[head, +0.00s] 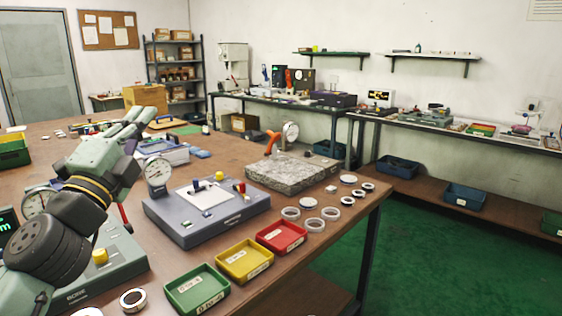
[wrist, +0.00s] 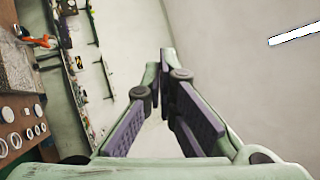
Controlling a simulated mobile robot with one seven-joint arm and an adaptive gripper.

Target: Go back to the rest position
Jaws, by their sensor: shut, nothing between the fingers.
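My gripper (head: 146,117) is raised above the left part of the wooden workbench (head: 345,215) and points up and away toward the back. In the wrist view my gripper (wrist: 167,62) has its fingertips together, with nothing between them. Several bearing rings lie at the bench's right edge, among them a pale ring (head: 291,213), and they also show at the left of the wrist view (wrist: 14,140). Another ring (head: 133,299) lies at the front. My gripper is apart from all of them.
Green (head: 197,290), yellow (head: 244,261) and red (head: 281,236) trays stand along the front edge. A grey device (head: 207,212), a dial gauge (head: 158,171) and a granite block (head: 291,172) with a gauge stand on the bench. The air around the gripper looks clear.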

